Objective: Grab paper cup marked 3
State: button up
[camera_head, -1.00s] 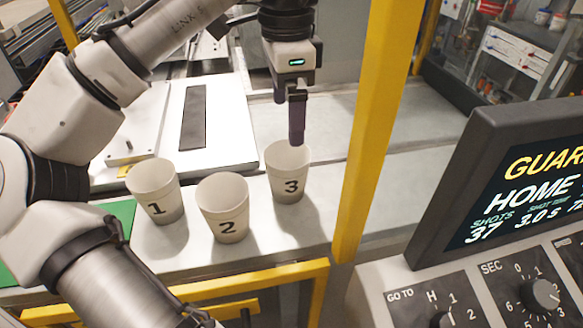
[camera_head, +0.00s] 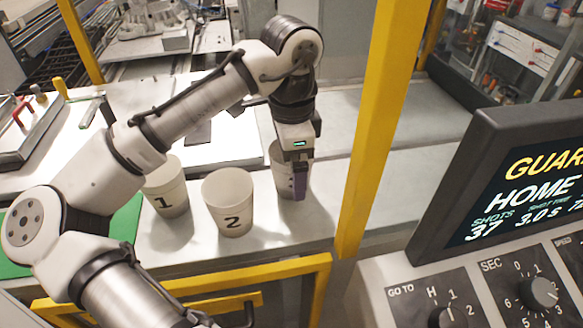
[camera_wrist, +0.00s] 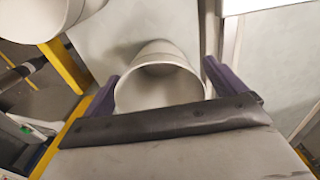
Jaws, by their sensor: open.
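The paper cup marked 3 (camera_head: 281,172) stands upright at the right end of the row, mostly hidden behind my gripper in the head view; its number is covered. My gripper (camera_head: 298,188) points down at it, one purple finger showing in front of the cup. In the wrist view the cup (camera_wrist: 160,72) sits between the two spread fingers of my gripper (camera_wrist: 162,86), which is open; whether they touch it I cannot tell. Cup 2 (camera_head: 228,200) and cup 1 (camera_head: 166,190) stand upright to the left.
The cups stand on a pale table (camera_head: 300,230). A yellow post (camera_head: 378,130) rises close to the right of cup 3, and a yellow rail (camera_head: 240,275) runs along the front. A control panel with a screen (camera_head: 525,195) is at the right. Another cup (camera_wrist: 45,15) shows in the wrist view.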

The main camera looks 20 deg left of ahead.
jog(key=c, duration=1.1)
jog(key=shift+o, duration=0.2)
